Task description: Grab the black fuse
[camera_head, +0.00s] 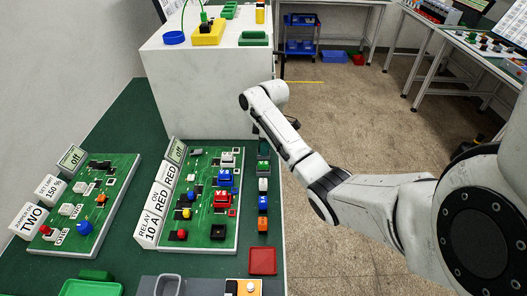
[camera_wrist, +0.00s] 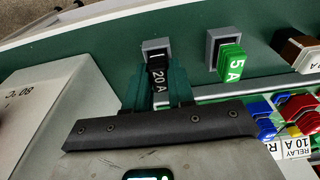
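The black fuse (camera_wrist: 157,76), marked 20 A, stands in a grey square holder (camera_wrist: 154,45) on the green surface in the wrist view. My gripper (camera_wrist: 160,82) has its two dark green fingers on either side of the fuse, close against it with no clear gap. The fuse's lower end is in or right at the holder; the exact seating is hard to see. In the head view my gripper (camera_head: 264,133) is partly hidden by my arm, and the black fuse cannot be made out there.
A green 5 A fuse (camera_wrist: 229,62) sits in its own holder just right of the black one. A grey box marked 80 °C (camera_wrist: 45,100) stands close at left. The white block (camera_head: 205,70) rises behind the boards in the head view.

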